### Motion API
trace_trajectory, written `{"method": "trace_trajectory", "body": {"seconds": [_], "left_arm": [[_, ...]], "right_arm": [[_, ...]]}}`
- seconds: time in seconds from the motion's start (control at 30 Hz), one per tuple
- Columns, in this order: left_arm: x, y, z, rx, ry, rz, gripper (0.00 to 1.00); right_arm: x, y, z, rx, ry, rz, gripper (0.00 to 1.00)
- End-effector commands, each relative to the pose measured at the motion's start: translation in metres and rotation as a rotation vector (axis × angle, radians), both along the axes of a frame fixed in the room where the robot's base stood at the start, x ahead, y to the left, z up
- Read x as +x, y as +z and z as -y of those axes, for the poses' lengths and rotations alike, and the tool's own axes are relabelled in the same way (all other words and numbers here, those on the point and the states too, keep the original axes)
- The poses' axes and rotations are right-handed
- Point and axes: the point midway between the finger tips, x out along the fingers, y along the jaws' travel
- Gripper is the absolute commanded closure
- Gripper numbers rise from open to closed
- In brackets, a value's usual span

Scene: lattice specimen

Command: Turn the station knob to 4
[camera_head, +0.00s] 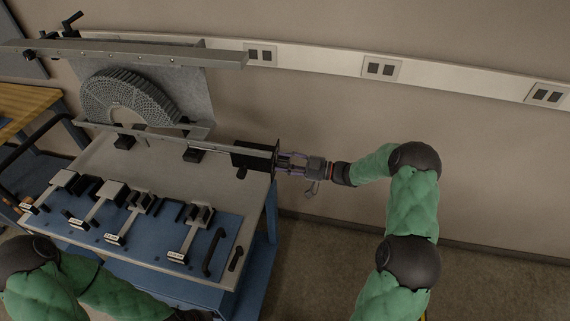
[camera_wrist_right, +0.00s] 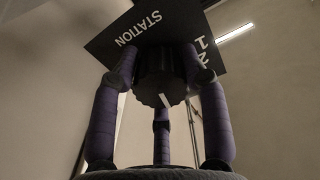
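The station knob (camera_wrist_right: 160,78) is dark and round, with a white pointer mark facing down in the right wrist view. It sits on a dark plate (camera_wrist_right: 112,42) lettered STATION, with the digits 1 and 2 showing at right. In the head view the dark station box (camera_head: 253,155) is at the bench's right end. My right gripper (camera_head: 281,161) reaches it from the right. In the wrist view its purple fingers (camera_wrist_right: 160,75) surround the knob, tips against its sides. Other digits are hidden or out of view. My left arm shows at lower left; its gripper is out of frame.
The bench top (camera_head: 95,155) carries a curved grey lattice specimen (camera_head: 130,98) under a long metal bar (camera_head: 150,54). Several clamp-like fixtures stand on a blue panel (camera_head: 150,240) in front. Floor right of the bench is clear.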

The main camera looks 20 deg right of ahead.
Motion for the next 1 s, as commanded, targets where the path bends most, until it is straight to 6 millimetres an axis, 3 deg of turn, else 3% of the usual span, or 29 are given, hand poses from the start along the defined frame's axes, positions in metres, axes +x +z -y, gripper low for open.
{"method": "trace_trajectory", "body": {"seconds": [0.23, 0.6, 1.0], "left_arm": [[0.000, -0.006, 0.000, 0.000, 0.000, 0.000, 0.60], [0.000, -0.034, 0.000, 0.000, 0.000, 0.000, 0.60], [0.000, -0.035, 0.000, 0.000, 0.000, 0.000, 0.60]], "right_arm": [[-0.001, -0.006, -0.001, -0.028, 0.001, 0.027, 0.88], [-0.001, -0.009, -0.001, -0.228, 0.001, 0.287, 0.89], [-0.001, -0.008, -0.001, -0.254, 0.003, 0.320, 0.89]]}}
